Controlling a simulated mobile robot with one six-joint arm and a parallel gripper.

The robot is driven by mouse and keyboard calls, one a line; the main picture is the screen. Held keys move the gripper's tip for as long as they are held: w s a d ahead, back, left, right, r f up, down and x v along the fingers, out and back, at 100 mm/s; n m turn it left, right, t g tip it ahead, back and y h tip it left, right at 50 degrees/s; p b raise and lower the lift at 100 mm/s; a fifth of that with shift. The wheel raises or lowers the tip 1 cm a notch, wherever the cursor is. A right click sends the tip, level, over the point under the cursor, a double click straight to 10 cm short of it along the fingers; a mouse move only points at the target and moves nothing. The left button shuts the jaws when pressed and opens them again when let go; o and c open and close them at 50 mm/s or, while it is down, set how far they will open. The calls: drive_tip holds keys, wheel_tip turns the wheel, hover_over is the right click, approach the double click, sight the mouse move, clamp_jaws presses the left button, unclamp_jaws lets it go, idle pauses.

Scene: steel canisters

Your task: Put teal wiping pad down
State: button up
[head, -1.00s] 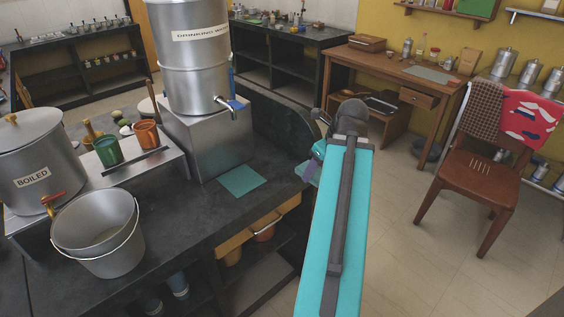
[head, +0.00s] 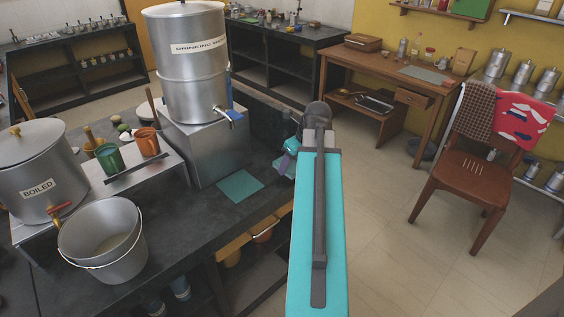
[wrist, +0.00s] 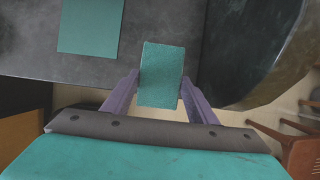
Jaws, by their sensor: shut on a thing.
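In the wrist view the teal wiping pad (wrist: 161,75) is a small upright rectangle held between the two purple fingers of my gripper (wrist: 160,92). The gripper is shut on it, over the edge of the dark counter. A flat teal square (wrist: 89,27) lies on the counter to the left of the held pad, apart from it. In the head view this teal square (head: 239,186) lies in front of the steel block. My gripper (head: 279,166) is at the counter's right edge, right of the square; my arm partly hides it and the held pad cannot be made out clearly.
The dark counter (head: 190,222) carries a steel block (head: 205,150) under a drinking water canister (head: 186,95), a steel bucket (head: 100,240) and a canister marked BOILED (head: 35,175). Bare counter surrounds the teal square. A wooden chair (head: 465,180) stands on the floor at right.

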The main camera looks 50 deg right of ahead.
sight(281, 158)
drive_tip(key=shift+w+d+f, duration=0.1)
drive_tip(key=shift+w+d, duration=0.1)
drive_tip(key=shift+w, duration=1)
drive_tip(key=shift+w+d+f, duration=0.1)
drive_tip(key=shift+w+d, duration=0.1)
drive_tip(key=shift+w, duration=0.95)
drive_tip(key=shift+w+d, duration=0.1)
drive_tip(key=shift+w, duration=0.35)
drive_tip(key=shift+w+f+p, duration=0.2)
drive_tip(key=shift+f+p, duration=0.05)
drive_tip(key=shift+p, duration=0.1)
drive_tip(key=shift+f, duration=1.55)
drive_tip(key=shift+f, duration=0.15)
drive_tip(key=o, duration=0.9)
